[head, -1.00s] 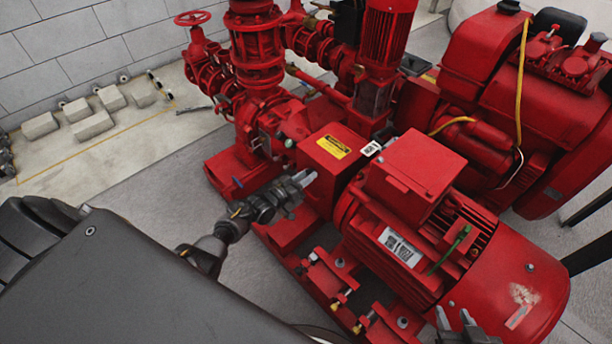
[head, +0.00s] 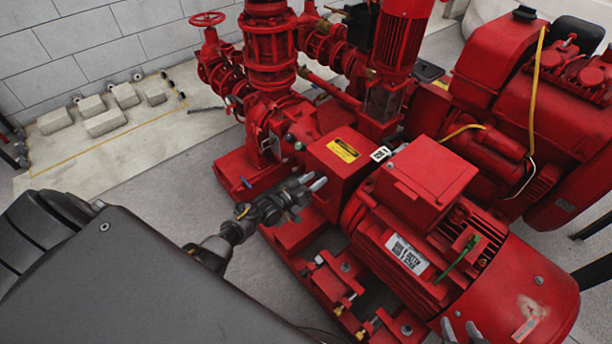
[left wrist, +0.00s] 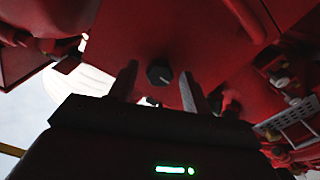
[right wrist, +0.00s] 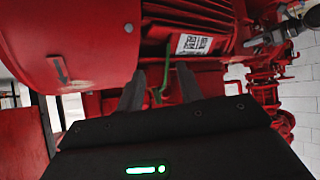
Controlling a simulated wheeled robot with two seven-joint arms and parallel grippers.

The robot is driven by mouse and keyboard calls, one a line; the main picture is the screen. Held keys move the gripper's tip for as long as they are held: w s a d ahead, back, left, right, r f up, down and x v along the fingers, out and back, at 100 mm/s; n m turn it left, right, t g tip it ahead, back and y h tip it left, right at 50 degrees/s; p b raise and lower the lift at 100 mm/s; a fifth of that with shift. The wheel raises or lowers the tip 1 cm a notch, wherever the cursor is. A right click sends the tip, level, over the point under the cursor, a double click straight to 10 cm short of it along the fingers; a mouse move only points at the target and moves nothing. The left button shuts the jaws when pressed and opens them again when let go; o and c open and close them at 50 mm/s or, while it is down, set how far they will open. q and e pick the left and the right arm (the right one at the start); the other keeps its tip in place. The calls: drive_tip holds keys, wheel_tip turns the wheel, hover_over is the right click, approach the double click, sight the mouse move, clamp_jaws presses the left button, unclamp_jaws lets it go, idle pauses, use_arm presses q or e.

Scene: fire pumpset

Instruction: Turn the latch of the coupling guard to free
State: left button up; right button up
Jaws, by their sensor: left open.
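The coupling guard (head: 331,172) is the red box with a yellow warning label, left of the motor in the head view. The latch (left wrist: 158,74) is a small dark round knob on the guard's red face in the left wrist view; the head view does not show it. My left gripper (head: 316,183) is open in front of the guard's near side. In the left wrist view its two fingers stand on either side of the knob; I cannot tell whether they touch it. My right gripper (head: 460,326) is open and empty by the motor's near side.
The red motor (head: 405,232) stands right of the guard, with a green cable (right wrist: 186,82) beyond my right fingers. Pipework with a handwheel (head: 207,19) is behind left. Red base-frame parts (head: 330,280) lie below my left gripper. Grey floor is open at left.

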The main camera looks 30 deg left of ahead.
use_arm(q)
drive_tip(key=p+v, duration=0.2)
drive_tip(key=v, duration=0.8)
drive_tip(key=shift+s, duration=0.2)
use_arm(e)
drive_tip(key=s+d+f+m+g+h, duration=0.1)
drive_tip(key=s+d+f+g+h, duration=0.1)
drive_tip(key=s+d+f+g, duration=0.2)
drive_tip(key=shift+s+d+g, duration=0.6)
drive_tip(key=shift+s+d, duration=0.05)
drive_tip(key=shift+s, duration=0.75)
use_arm(q)
drive_tip(key=shift+a, duration=0.1)
